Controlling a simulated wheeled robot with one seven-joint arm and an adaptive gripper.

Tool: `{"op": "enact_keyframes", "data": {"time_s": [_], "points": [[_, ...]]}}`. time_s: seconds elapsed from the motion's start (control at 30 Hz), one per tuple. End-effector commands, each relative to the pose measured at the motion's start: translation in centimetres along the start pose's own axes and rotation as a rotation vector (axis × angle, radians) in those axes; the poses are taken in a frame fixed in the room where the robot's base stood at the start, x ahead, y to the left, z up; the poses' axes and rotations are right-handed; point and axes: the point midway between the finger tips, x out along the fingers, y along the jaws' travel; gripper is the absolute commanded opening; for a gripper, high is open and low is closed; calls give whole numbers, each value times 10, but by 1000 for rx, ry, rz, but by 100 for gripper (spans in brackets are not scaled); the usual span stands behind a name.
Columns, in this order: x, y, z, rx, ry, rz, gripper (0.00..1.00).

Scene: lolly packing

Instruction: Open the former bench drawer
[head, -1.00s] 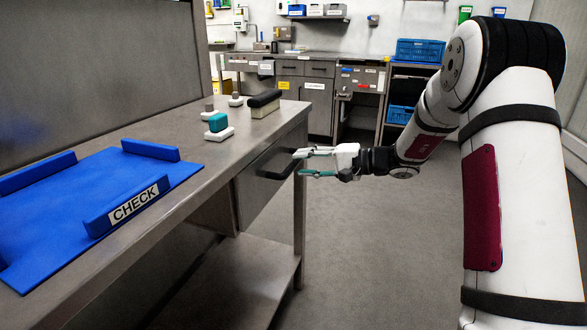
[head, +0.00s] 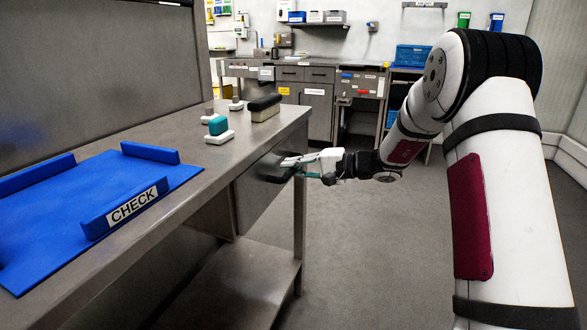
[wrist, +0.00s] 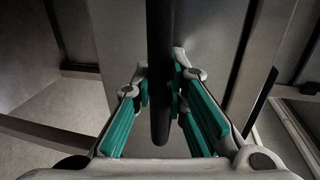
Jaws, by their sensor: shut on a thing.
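The bench drawer (head: 262,190) is a grey metal front under the right end of the bench top. It looks closed, flush with the bench. Its dark bar handle (head: 268,170) sticks out from the front. My gripper (head: 291,166) is at the handle, with its white and teal fingers around it. In the wrist view the dark handle bar (wrist: 160,70) runs down the middle, between the teal finger pads of my gripper (wrist: 162,98). The pads are shut on the bar. The inside of the drawer is hidden.
A blue CHECK tray (head: 75,230) lies on the bench top (head: 170,190). Small white and teal blocks (head: 218,127) and a dark-topped block (head: 264,108) stand above the drawer. A lower shelf (head: 240,280) is below. The floor (head: 390,260) to the right is clear.

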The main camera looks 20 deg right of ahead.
Motion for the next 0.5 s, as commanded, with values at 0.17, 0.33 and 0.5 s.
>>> {"op": "enact_keyframes", "data": {"time_s": [0.17, 0.33, 0.5], "points": [[-5, 2, 0, 0, 1, 1, 0], [-24, 6, -1, 0, 4, 0, 0], [-60, 14, -2, 0, 6, 2, 0]]}}
